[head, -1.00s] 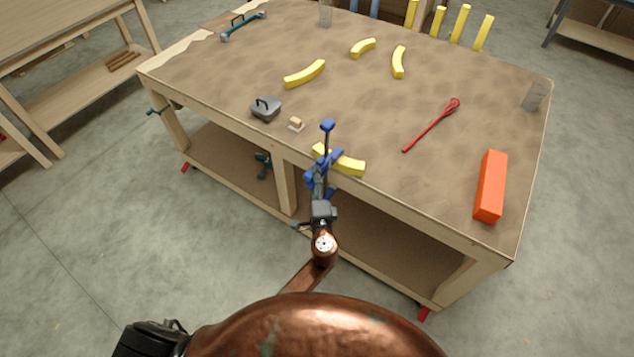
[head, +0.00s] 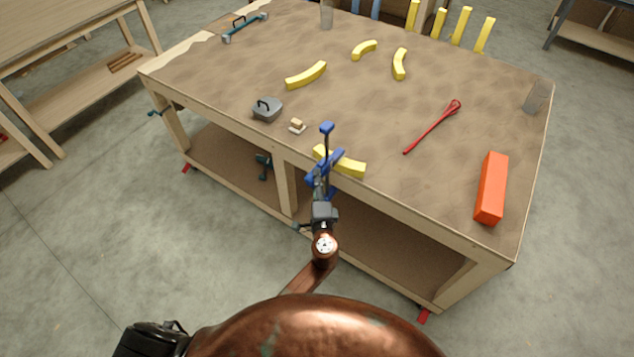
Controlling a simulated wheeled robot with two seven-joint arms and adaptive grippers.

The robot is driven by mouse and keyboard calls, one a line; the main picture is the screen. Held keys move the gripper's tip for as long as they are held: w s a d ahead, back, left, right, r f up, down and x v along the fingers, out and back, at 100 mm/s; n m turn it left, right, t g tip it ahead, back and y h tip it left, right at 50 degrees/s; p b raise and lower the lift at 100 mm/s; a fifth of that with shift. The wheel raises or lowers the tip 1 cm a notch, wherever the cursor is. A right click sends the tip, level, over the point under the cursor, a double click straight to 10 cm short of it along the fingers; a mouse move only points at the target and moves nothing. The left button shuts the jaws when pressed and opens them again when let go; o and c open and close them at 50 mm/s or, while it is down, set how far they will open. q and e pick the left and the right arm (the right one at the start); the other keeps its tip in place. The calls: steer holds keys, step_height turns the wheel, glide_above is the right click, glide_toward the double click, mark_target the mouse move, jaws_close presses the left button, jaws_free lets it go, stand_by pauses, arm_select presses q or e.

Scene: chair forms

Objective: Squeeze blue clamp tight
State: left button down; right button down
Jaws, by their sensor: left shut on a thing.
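The blue clamp (head: 327,158) is at the near edge of the workbench, with its upper end standing above the top. A curved yellow piece (head: 349,167) lies at the edge right by it, partly hidden behind the clamp. My left gripper (head: 320,192) is at the lower part of the clamp, just off the bench's front edge, and is shut on it. The gripper's fingers are small and partly hidden by its own body. I cannot tell how tightly the clamp presses on the yellow piece. My right gripper is not in view.
The workbench (head: 230,88) holds more curved yellow pieces (head: 306,75), a grey lidded block (head: 267,109), a small wooden block (head: 297,126), a red rod tool (head: 432,128) and an orange-red block (head: 492,188). The bench's middle is mostly clear.

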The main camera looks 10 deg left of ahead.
arm_select(q)
steer(key=shift+s+d+r+g+p, duration=0.2)
steer(key=shift+d+r+g+p, duration=0.15)
steer(key=shift+p, duration=0.75)
steer(key=c, duration=1.4)
jaws_free()
steer(key=shift+c, duration=0.2)
steer(key=shift+o, duration=0.6)
steer(key=shift+f+b, duration=0.35)
steer(key=shift+b, duration=0.05)
steer(key=shift+f, duration=0.1)
steer(key=shift+w+a, duration=0.1)
